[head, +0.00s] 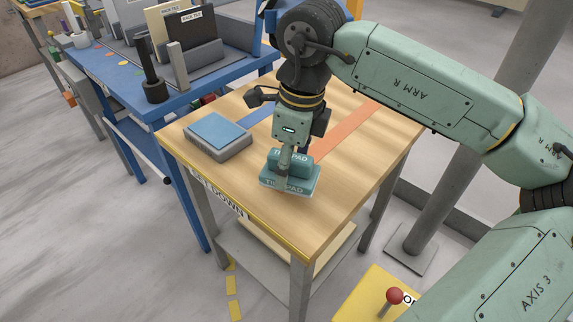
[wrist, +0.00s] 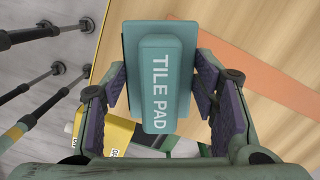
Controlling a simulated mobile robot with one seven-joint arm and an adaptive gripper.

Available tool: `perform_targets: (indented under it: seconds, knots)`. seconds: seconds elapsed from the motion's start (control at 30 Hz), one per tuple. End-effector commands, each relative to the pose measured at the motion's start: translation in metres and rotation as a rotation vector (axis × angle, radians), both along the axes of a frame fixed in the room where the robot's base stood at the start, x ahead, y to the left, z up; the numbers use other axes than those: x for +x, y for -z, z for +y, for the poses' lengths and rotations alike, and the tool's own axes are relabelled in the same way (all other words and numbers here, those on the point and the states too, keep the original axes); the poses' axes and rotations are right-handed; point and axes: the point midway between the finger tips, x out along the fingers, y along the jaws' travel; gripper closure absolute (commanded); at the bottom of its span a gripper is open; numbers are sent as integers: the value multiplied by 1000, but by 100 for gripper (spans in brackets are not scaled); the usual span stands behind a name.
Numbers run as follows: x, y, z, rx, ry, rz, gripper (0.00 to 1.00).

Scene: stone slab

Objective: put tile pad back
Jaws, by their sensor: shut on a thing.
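The tile pad (head: 271,185) is a teal block with a raised handle and white "TILE PAD" lettering. In the head view it is at the front of the wooden table (head: 350,168), below my gripper (head: 290,157). In the wrist view the tile pad (wrist: 158,85) lies between the two purple-lined fingers of my gripper (wrist: 160,100). My gripper is shut on it, with a finger at each side. I cannot tell whether the pad's underside touches the table.
A grey block with a blue top (head: 218,134) stands left of the pad. Orange (head: 345,132) and blue strips mark the tabletop. A blue bench (head: 125,75) with racked tiles stands behind left. A yellow box with a red knob (head: 394,296) is at the front right.

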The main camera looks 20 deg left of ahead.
Motion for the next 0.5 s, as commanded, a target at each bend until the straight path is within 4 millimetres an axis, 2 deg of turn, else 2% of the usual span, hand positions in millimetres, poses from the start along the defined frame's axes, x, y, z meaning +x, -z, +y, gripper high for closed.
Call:
perform_targets:
  seconds: [0.1, 0.23, 0.5]
  knots:
    - [10, 0, 9, 1, 0, 1, 72]
    - [12, 6, 10, 0, -1, 1, 72]
    - [11, 36, 10, 1, 0, 1, 72]
